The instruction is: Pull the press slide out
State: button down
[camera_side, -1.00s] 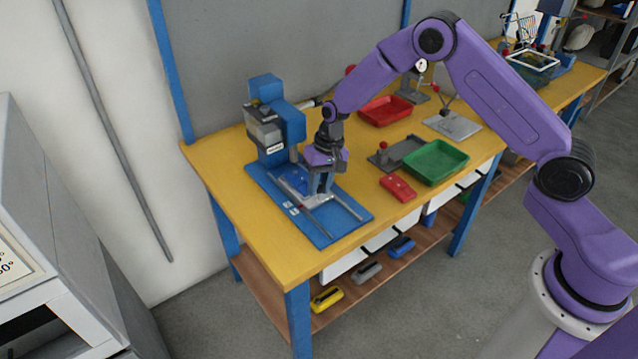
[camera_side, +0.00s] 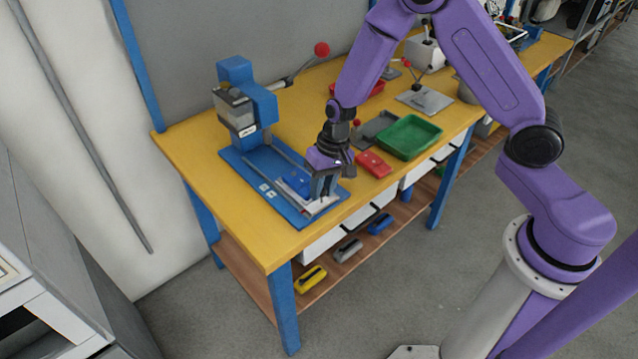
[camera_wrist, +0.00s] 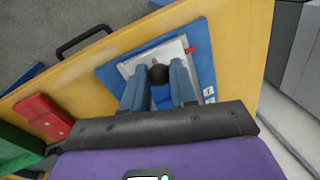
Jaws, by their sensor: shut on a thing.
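The blue press (camera_side: 236,100) stands at the back left of the yellow bench, with a grey head above its blue base plate (camera_side: 246,178). The pale press slide (camera_side: 318,207) is at the front end of the base plate, clear of the head, with a blue piece (camera_side: 296,181) on it. My gripper (camera_side: 322,192) is down at the slide's front. In the wrist view, the gripper (camera_wrist: 158,76) is shut on the round black knob (camera_wrist: 158,73) of the slide (camera_wrist: 172,48). The fingers hide part of the slide.
The press lever ends in a red ball (camera_side: 322,49). A red block (camera_side: 373,164) and a green tray (camera_side: 408,137) lie right of my gripper. A red tray (camera_side: 362,89) is farther back. The bench's front edge is close to the base plate.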

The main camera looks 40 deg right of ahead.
jog(key=shift+s, duration=0.3)
jog(key=c, duration=0.9)
grip_release()
jog(key=shift+w+r, duration=0.1)
jog(key=shift+r, duration=0.2)
jog(key=d+r, duration=0.3)
jog(key=r, duration=1.3)
jog(key=shift+s+r, duration=0.25)
jog(key=shift+s, duration=0.1)
jog(key=shift+d, duration=0.1)
